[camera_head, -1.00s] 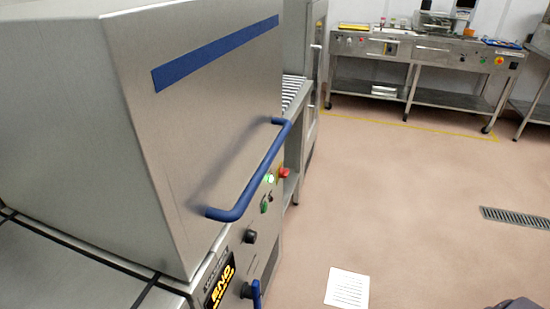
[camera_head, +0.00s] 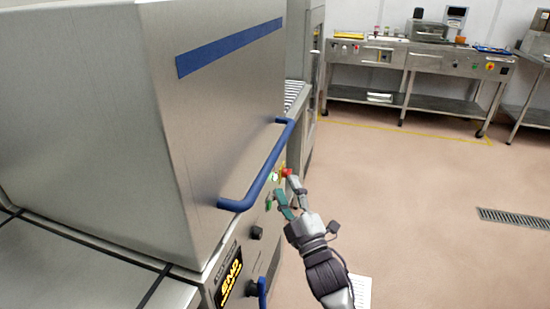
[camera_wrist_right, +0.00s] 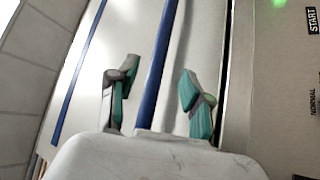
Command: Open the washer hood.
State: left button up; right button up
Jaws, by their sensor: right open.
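The washer hood (camera_head: 215,125) is a large steel box with a blue stripe, down on the washer body. Its blue bar handle (camera_head: 262,172) runs along the lower front face. My right gripper (camera_head: 288,196) is open beside the handle, to its right in the head view, in front of the control panel. In the right wrist view the handle (camera_wrist_right: 158,75) runs between the two open, teal-padded fingers (camera_wrist_right: 155,90), ahead of them. I see no contact between fingers and handle. The left gripper is not in view.
The washer's front panel has a red button (camera_head: 287,172), dark knobs (camera_head: 257,233) and a lit display (camera_head: 230,281). A second blue handle (camera_head: 262,292) sits low on the front. A steel bench (camera_head: 420,65) stands at the back.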

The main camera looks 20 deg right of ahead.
aim_at(273, 159)
jog(key=p+x, duration=0.1)
jog(key=x, duration=0.8)
jog(key=shift+w+r, duration=0.1)
jog(key=shift+w, duration=0.2)
jog(key=shift+c, duration=0.3)
grip_shut()
